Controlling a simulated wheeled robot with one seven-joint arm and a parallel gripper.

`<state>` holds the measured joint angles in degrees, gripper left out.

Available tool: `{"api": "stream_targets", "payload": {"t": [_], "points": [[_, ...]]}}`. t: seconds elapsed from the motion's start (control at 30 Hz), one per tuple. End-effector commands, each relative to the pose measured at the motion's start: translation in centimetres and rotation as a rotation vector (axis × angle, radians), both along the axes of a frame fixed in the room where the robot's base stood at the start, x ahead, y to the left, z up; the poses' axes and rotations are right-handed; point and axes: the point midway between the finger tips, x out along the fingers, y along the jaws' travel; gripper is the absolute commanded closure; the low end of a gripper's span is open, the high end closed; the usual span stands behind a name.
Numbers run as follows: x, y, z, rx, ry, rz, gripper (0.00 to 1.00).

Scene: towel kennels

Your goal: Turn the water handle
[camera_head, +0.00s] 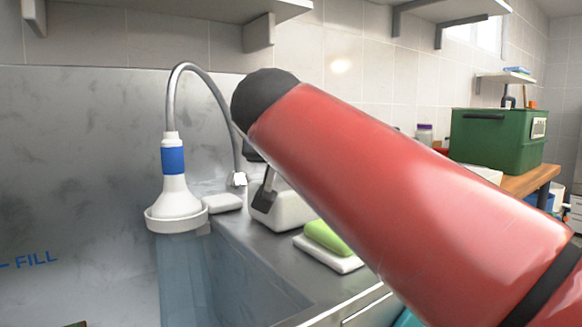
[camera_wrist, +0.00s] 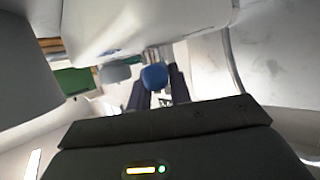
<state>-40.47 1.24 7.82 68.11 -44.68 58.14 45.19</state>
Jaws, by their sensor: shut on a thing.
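The water handle is a grey lever (camera_head: 267,184) that rises from a white, rounded base (camera_head: 280,208) on the steel counter. My gripper (camera_wrist: 158,84) shows in the wrist view, its two dark fingers shut on the blue rounded end (camera_wrist: 154,76) of what looks like this handle. In the head view my red arm crosses in front, and the gripper and the handle's upper end are mostly hidden behind it. A white shower head (camera_head: 177,205) with a blue band hangs from a curved grey hose, left of the handle.
A steel tub (camera_head: 70,150) with "FILL" on its wall lies to the left. A green soap bar (camera_head: 327,237) on a white dish sits on the counter right of the handle. A green box (camera_head: 497,140) stands farther back. Shelves hang above.

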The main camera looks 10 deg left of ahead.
Motion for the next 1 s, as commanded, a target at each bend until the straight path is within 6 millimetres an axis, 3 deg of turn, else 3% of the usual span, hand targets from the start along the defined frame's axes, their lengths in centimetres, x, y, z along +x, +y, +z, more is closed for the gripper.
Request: {"api": "stream_targets", "payload": {"t": [0.4, 0.93, 0.97, 1.0], "points": [[0.04, -0.05, 0.02, 0.000, 0.001, 0.176, 1.00], [0.02, 0.04, -0.03, -0.001, 0.002, 0.199, 1.00], [0.02, 0.04, -0.03, -0.001, 0.003, 0.199, 0.77], [0.02, 0.04, -0.03, -0.001, 0.003, 0.199, 0.72]]}}
